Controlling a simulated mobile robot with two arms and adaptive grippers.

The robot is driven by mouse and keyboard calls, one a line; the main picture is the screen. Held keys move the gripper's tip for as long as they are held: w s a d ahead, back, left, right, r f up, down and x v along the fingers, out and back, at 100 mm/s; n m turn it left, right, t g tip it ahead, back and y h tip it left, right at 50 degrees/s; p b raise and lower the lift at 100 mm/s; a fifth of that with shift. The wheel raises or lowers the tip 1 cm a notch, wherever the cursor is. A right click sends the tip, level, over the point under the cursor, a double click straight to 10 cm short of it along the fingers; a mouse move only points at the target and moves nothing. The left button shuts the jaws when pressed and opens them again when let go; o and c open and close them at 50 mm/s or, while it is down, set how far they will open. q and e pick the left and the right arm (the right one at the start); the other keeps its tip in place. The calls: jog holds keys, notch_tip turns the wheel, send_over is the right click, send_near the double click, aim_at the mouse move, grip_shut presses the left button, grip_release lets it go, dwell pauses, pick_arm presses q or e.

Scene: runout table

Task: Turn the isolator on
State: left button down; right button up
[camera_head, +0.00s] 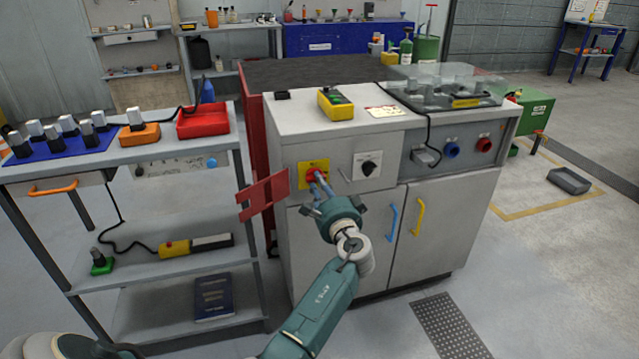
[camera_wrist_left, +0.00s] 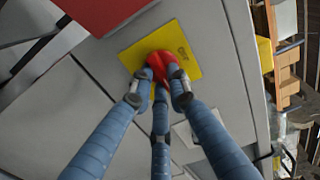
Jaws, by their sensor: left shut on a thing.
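The isolator is a red rotary handle (camera_head: 314,174) on a yellow plate (camera_head: 305,167), on the upper left of the grey cabinet front. In the left wrist view the red handle (camera_wrist_left: 162,64) sits in front of the yellow plate (camera_wrist_left: 190,62). My left gripper (camera_head: 318,181) reaches it from below and in front. Its blue fingers (camera_wrist_left: 160,88) are closed around the red handle and cover part of it. The handle's exact angle is hard to tell behind the fingers. My right gripper is not in view.
A black rotary switch on a white plate (camera_head: 367,165) is just right of the isolator. A red flap (camera_head: 264,193) sticks out to the left. A shelf rack (camera_head: 150,268) stands left of the cabinet (camera_head: 345,259). Blue and yellow door handles (camera_head: 419,216) are below right.

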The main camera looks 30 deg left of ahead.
pick_arm(q)
jog(key=shift+w+r, duration=0.1)
jog(key=shift+r, duration=0.05)
jog(key=c, duration=1.7)
grip_release()
jog(key=shift+o, duration=0.2)
jog(key=shift+d, duration=0.1)
jog(key=v, duration=1.2)
